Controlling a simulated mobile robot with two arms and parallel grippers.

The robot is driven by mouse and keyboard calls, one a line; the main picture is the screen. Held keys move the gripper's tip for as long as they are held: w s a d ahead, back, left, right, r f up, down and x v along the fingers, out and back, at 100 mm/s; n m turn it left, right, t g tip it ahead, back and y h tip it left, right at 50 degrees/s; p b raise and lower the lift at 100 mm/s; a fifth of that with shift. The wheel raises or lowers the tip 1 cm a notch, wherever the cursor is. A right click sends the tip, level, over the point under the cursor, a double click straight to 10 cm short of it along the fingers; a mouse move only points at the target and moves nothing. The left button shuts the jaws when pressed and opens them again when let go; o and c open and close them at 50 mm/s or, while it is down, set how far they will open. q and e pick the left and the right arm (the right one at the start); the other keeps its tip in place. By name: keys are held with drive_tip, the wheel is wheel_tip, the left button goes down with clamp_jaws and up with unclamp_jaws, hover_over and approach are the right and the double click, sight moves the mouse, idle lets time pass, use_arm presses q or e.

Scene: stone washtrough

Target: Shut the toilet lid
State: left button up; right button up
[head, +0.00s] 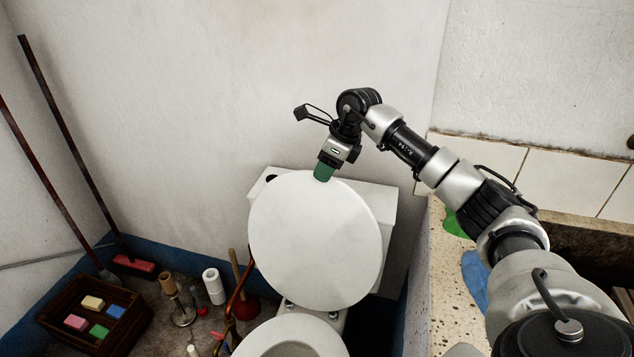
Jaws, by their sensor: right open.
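The white toilet lid (315,240) stands raised, leaning back against the white cistern (388,204) behind it. The toilet bowl and seat (290,338) show below it, cut off by the bottom edge. My right arm reaches in from the right. My right gripper (324,172) points down at the lid's top edge, with green fingertips at or just behind that edge. I cannot tell whether they touch the lid. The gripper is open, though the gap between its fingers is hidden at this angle. My left gripper is not in view.
A speckled stone trough edge (440,290) with a green cloth (454,224) and a blue cloth (474,280) lies right of the toilet. Left on the floor are a dark crate (95,318) with coloured blocks, a plunger (245,306), white rolls (213,286) and leaning broom handles (65,135).

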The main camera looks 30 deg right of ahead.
sight(317, 181)
drive_tip(key=shift+x, duration=2.65)
drive_tip(key=shift+w+d, duration=0.1)
clamp_jaws()
drive_tip(key=shift+r, duration=0.1)
